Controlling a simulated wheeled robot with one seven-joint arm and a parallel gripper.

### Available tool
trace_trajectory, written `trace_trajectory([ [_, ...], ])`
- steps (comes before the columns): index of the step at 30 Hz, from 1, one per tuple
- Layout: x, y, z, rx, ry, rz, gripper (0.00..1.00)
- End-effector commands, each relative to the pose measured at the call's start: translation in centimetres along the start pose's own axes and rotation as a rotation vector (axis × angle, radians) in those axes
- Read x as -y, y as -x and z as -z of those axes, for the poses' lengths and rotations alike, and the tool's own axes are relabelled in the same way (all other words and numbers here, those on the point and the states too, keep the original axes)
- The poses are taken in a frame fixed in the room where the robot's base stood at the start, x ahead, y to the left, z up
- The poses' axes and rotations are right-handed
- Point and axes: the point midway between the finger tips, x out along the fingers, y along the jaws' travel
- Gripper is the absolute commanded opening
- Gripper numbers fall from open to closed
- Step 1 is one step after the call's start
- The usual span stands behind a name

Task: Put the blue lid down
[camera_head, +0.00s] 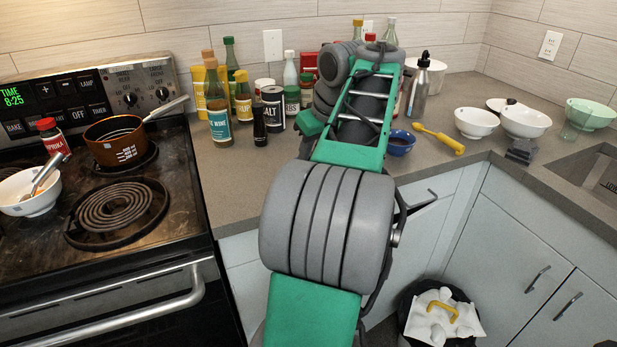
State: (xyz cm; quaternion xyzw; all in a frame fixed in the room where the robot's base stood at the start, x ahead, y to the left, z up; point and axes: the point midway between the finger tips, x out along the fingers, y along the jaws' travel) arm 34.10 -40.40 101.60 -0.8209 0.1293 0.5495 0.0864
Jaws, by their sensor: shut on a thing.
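I cannot make out a blue lid in the head view. The only clearly blue round thing is a small dish (400,143) on the counter, just right of my arm; it looks like a bowl with a dark inside. My arm reaches up through the middle of the view over the counter (241,190). Its thick joints and green links hide the end of the arm, so my gripper and anything in it do not show.
Bottles and jars crowd the counter's back left; a grey bottle (419,87) stands right of my arm. A yellow-handled tool (439,138) and white bowls (476,122) lie farther right. The stove (110,290) holds a copper pan (119,141). The counter's front left is clear.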

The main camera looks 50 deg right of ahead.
Motion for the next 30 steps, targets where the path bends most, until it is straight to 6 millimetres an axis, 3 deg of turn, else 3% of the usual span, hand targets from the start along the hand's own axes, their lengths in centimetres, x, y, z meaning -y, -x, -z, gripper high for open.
trace_trajectory([
  [6,-0.2,-3.0,0.6,0.0,0.001,0.001,0.0],
  [9,-0.2,-5.0,-0.3,-0.001,-0.001,0.0,0.0],
  [21,-0.2,-5.4,-0.6,-0.001,0.0,-0.001,0.0],
  [22,-0.2,-5.4,-0.5,-0.001,0.0,-0.001,0.31],
  [30,-0.2,-5.3,-0.5,-0.001,0.0,0.0,0.51],
])
